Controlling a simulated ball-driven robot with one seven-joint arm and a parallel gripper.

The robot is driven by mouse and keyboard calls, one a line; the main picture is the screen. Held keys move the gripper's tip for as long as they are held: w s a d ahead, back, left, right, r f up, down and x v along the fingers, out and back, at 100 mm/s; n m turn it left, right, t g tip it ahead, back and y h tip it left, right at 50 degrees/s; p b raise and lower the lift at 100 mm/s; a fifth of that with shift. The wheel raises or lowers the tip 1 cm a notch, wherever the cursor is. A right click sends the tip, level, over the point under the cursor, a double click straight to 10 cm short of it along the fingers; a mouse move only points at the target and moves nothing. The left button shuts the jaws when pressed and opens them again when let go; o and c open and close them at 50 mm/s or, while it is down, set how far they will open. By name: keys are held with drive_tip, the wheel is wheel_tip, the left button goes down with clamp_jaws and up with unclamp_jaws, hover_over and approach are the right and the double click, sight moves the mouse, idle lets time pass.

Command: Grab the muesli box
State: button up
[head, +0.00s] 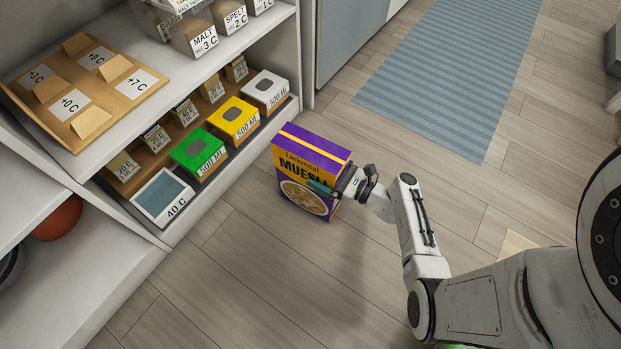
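The muesli box (301,194) is purple and yellow, with the word "MUESLI" and a bowl picture on its front. It is upright, in front of the low shelf, over the wood floor. I cannot tell whether its base touches the floor. My gripper (325,187) is at the right side of the box, reaching in from the right. One teal finger lies across the front face, over part of the lettering. The other finger is hidden, so I cannot tell whether the grip is closed on the box.
A white shelf unit (205,225) stands on the left. Its lower shelf holds green (198,153), yellow (233,119) and white (264,90) cartons and small labelled boxes. A wooden board (84,88) lies above. A blue striped rug (450,75) lies behind. The floor in front is clear.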

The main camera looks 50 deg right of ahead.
drive_tip(key=shift+r, duration=0.1)
drive_tip(key=c, duration=1.7)
